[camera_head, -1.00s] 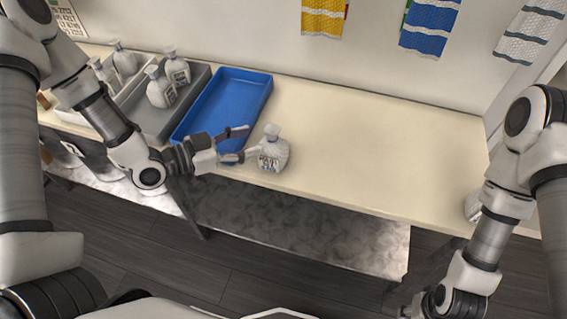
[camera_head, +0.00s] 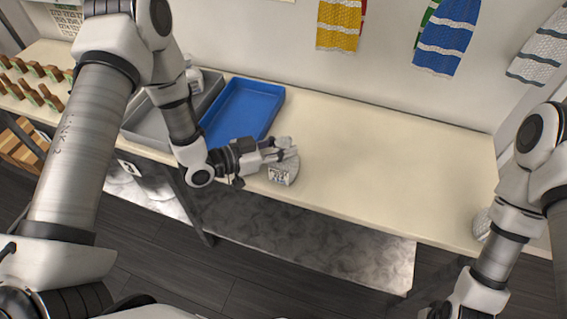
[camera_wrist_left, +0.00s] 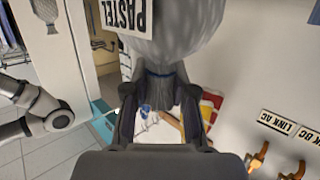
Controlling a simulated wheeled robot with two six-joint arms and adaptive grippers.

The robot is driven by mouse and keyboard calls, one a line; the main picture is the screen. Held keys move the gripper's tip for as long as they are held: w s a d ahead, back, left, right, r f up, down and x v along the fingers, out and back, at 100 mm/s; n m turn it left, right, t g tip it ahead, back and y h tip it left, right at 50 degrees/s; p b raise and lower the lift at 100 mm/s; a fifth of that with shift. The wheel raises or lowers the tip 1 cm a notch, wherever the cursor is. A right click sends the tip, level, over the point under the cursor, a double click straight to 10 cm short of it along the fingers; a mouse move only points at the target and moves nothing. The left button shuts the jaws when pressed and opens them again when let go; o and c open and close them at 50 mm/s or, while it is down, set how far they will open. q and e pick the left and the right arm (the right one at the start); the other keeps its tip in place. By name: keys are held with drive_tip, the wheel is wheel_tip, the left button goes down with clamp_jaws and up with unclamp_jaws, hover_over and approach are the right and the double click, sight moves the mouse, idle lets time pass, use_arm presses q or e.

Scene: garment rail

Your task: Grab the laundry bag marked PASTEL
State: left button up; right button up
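The laundry bag marked PASTEL (camera_head: 283,168) is a whitish bag with a gathered neck and a black-and-white label. It stands near the front edge of the cream table. In the left wrist view the bag (camera_wrist_left: 180,45) fills the top, and its label reads PASTEL upside down. My left gripper (camera_head: 284,149) is at the bag's neck in the head view. In the left wrist view the fingers of my left gripper (camera_wrist_left: 160,100) are apart, one on each side of the neck. I cannot tell whether they touch it. My right gripper is out of frame.
A blue tray (camera_head: 279,90) and a grey tray (camera_head: 139,128) lie to the left of the bag. A pale bag (camera_head: 481,225) is partly hidden behind my right arm. The table (camera_head: 380,160) is clear between. Striped cloths (camera_head: 445,35) hang at the back.

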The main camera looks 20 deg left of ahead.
use_arm(q)
clamp_jaws()
